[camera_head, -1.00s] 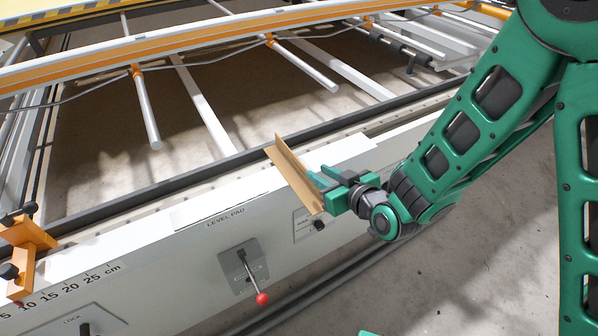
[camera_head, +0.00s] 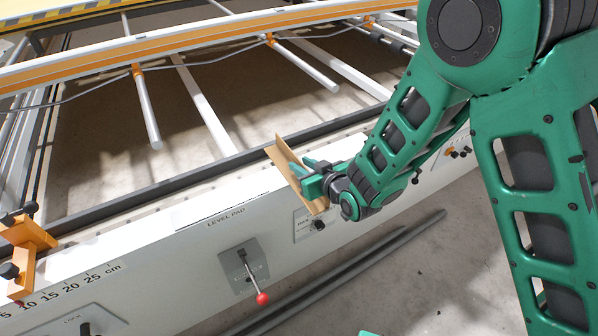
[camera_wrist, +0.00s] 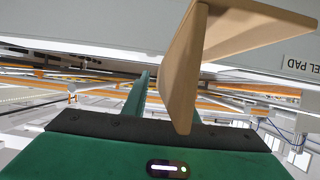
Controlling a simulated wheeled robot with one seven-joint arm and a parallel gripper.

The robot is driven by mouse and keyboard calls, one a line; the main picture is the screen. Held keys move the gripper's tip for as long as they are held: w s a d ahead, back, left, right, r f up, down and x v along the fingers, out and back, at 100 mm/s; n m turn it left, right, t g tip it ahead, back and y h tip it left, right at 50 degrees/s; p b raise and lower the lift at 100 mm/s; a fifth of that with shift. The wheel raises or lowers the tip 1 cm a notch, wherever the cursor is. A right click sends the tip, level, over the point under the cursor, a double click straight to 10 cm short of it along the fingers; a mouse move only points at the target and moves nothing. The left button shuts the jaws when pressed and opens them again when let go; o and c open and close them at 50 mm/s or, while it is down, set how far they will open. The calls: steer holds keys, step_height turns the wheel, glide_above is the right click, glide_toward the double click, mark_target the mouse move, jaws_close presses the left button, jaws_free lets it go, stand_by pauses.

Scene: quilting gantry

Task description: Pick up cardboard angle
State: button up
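The cardboard angle (camera_head: 283,154) is a tan L-shaped strip at the top edge of the white beam in the head view. It slants from upper left to lower right. My gripper (camera_head: 303,174) is at its right side, with two green fingers apart. In the wrist view the angle (camera_wrist: 187,70) fills the upper middle, one flange hanging down close to the palm and the other reaching right. One finger of my gripper (camera_wrist: 150,82) shows left of that flange with a gap between them.
The white beam (camera_head: 160,245) carries a level pad label, a red-knobbed lever (camera_head: 255,280) and a scale. An orange clamp (camera_head: 30,250) sits at its left end. Gantry rails and tubes lie behind. Dark floor rails (camera_head: 330,280) run in front on open concrete.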

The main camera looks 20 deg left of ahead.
jaws_close()
steer(key=shift+r, duration=0.2)
